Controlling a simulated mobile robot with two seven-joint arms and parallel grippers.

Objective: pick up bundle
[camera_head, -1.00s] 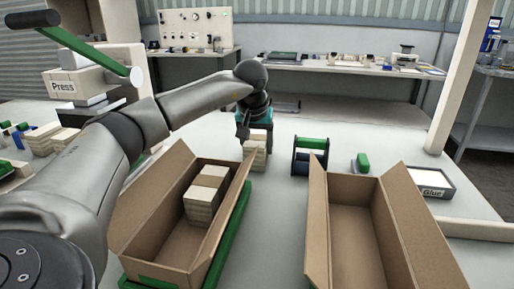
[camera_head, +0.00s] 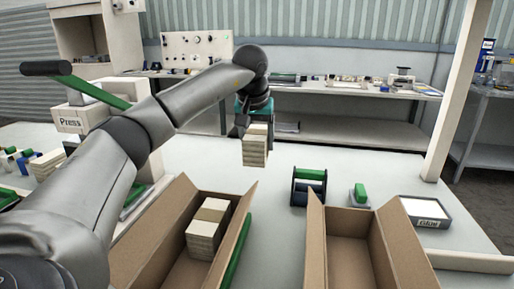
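My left gripper (camera_head: 257,112) points down and is shut on a bundle (camera_head: 256,146), a cream stack of layered sheets or blocks. It holds the bundle in the air above the table, behind the left box. Another cream bundle (camera_head: 205,238) with a brown band stands inside the left open cardboard box (camera_head: 160,222). My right gripper is not in view.
A second cardboard box (camera_head: 345,222) stands open and looks empty. Behind it are a green-and-dark holder (camera_head: 308,187), a small green-topped item (camera_head: 360,193) and a labelled glue tray (camera_head: 424,212). The press (camera_head: 85,118) stands at left. A post (camera_head: 463,90) rises at right.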

